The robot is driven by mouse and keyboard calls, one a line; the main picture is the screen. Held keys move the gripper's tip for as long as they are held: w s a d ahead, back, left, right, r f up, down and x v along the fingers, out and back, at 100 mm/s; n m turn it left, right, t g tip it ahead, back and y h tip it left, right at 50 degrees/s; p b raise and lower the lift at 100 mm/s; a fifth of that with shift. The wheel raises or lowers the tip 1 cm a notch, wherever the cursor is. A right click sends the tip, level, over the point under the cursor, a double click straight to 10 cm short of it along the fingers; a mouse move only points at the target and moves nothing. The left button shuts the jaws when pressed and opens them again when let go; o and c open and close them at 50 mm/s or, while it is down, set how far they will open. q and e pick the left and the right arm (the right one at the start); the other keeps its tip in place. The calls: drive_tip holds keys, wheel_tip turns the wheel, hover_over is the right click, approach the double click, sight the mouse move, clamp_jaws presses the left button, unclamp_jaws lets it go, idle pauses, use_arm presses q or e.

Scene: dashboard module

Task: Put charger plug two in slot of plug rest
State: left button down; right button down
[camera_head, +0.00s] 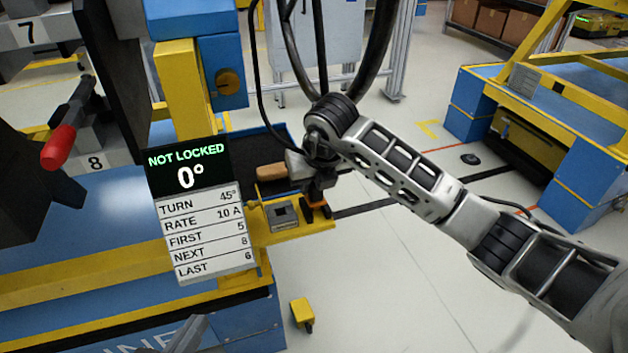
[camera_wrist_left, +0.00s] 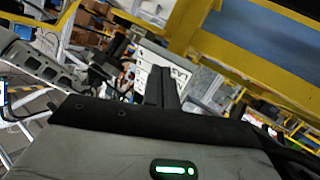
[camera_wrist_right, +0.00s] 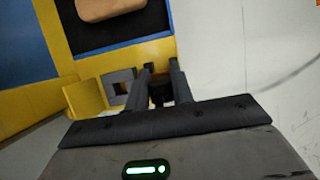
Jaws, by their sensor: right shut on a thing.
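The grey plug rest (camera_head: 284,214) is a square block with a dark slot opening, on a yellow ledge. It also shows in the right wrist view (camera_wrist_right: 122,86), just left of the fingers. My right gripper (camera_head: 318,192) points down beside the rest, on its right. It is shut on a dark charger plug (camera_wrist_right: 160,94), mostly hidden between the fingers; orange shows below them in the head view. The plug is beside the slot, not in it; whether it touches the ledge I cannot tell. My left gripper (camera_wrist_left: 163,88) has its fingers together and empty, away from the rest.
A dark tray with a blue rim (camera_wrist_right: 125,46) holds a tan-handled thing (camera_head: 271,172) behind the rest. A display panel (camera_head: 189,170) reads "NOT LOCKED 0°". Black cables hang above my right wrist. A red-handled clamp (camera_head: 60,147) stands at left. Open floor lies right of the ledge.

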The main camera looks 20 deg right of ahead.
use_arm(q)
drive_tip(key=shift+w, duration=0.1)
use_arm(e)
drive_tip(key=shift+f, duration=0.25)
drive_tip(key=c, duration=1.3)
unclamp_jaws()
use_arm(q)
drive_tip(key=shift+w+r, duration=0.15)
drive_tip(key=shift+r, duration=0.1)
use_arm(e)
drive_tip(key=shift+o, duration=0.5)
